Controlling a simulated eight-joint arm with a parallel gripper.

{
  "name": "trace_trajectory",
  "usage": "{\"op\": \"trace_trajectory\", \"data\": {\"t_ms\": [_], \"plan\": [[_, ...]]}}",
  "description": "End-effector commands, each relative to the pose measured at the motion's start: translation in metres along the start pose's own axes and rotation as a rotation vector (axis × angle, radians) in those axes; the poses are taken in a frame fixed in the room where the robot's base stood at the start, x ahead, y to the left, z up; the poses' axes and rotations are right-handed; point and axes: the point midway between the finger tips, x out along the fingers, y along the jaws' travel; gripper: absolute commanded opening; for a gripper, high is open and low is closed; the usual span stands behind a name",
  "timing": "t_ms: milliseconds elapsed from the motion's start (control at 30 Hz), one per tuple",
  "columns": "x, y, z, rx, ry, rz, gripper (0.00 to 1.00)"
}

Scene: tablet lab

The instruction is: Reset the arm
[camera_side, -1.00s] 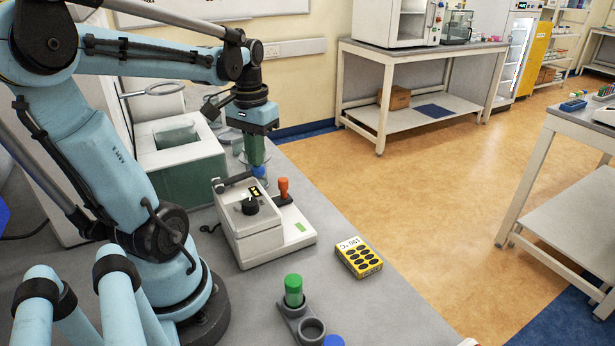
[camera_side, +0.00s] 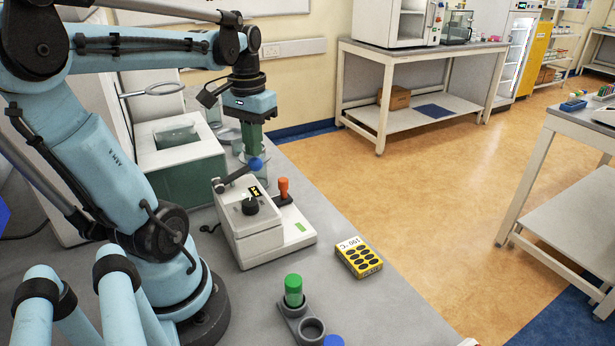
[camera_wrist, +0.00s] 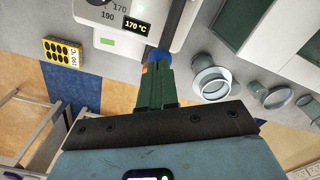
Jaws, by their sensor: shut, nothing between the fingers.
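My gripper (camera_side: 253,152) has green fingers, shut and empty, pointing down above the back of the white press-like machine (camera_side: 272,236). The machine's grey lever (camera_side: 237,176) slants up to a blue ball knob (camera_side: 256,164) just below my fingertips. In the wrist view my shut fingers (camera_wrist: 157,68) end right at the blue knob (camera_wrist: 157,56); I cannot tell whether they touch it. The machine's display (camera_wrist: 136,26) reads 170 °C beside a dial marked 170 and 190. An orange-red handle (camera_side: 284,187) stands upright at the machine's right side.
A yellow block labelled 190 °C (camera_side: 358,257) lies on the grey bench right of the machine. A white and green device (camera_side: 181,160) stands behind left. Bench between machine and block is clear.

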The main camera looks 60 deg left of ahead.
Motion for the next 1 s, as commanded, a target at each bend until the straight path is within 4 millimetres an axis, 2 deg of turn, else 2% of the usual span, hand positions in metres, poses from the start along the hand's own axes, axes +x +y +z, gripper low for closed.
{"op": "trace_trajectory", "data": {"t_ms": [667,1000], "plan": [[-0.008,0.000,0.000,0.000,0.000,0.000,0.00],[-0.037,0.000,0.000,0.000,0.000,0.000,0.00]]}}
